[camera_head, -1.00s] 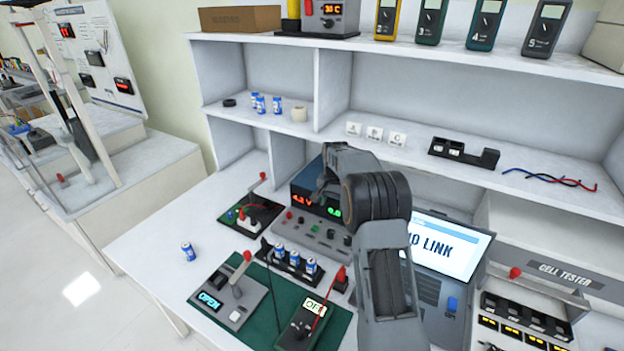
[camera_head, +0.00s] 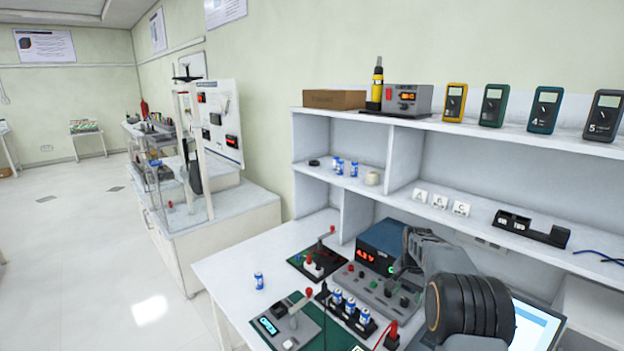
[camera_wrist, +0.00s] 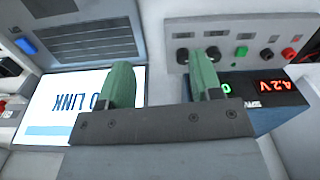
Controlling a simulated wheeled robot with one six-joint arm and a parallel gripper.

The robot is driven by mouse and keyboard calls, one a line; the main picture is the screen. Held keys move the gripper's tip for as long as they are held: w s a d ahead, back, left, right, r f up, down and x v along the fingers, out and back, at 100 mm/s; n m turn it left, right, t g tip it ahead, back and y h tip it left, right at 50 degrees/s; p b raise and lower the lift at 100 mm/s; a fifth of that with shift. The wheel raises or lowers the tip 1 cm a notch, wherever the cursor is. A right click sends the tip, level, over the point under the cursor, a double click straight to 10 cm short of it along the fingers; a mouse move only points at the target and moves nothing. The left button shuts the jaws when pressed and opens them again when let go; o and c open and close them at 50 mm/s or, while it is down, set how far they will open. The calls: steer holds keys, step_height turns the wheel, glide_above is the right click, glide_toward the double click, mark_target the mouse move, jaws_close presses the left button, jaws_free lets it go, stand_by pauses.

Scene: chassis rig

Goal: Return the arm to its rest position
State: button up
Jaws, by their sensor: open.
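My gripper shows in the wrist view (camera_wrist: 162,85) with its two green fingers well apart and nothing between them. It is over the bench, close to the grey power unit with the red and green readouts (camera_wrist: 265,85) and to the screen reading "NO LINK" (camera_wrist: 75,105). In the head view my dark grey arm is folded at the lower right, in front of the power unit (camera_head: 385,250) and partly over the screen (camera_head: 535,328). The fingertips are hidden by the arm in that view.
On the bench stand a battery holder with blue cells (camera_head: 345,310), a lever switch box (camera_head: 287,322) and a single blue cell (camera_head: 259,281). The shelf unit (camera_head: 385,185) rises behind the arm. Open floor (camera_head: 90,260) lies to the left.

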steer(key=s+a+r+n+t, duration=0.1)
steer(key=s+a+r+n, duration=0.2)
steer(key=s, duration=0.7)
steer(key=s+a+r+n+t, duration=0.1)
steer(key=s+a, duration=0.4)
steer(key=s, duration=0.5)
steer(key=s+a+r+n+t, duration=0.1)
steer(key=s+a+r+n, duration=0.3)
steer(key=s, duration=0.6)
steer(key=shift+r+n+t, duration=0.3)
steer(key=shift+r+t, duration=0.1)
steer(key=shift+r, duration=0.6)
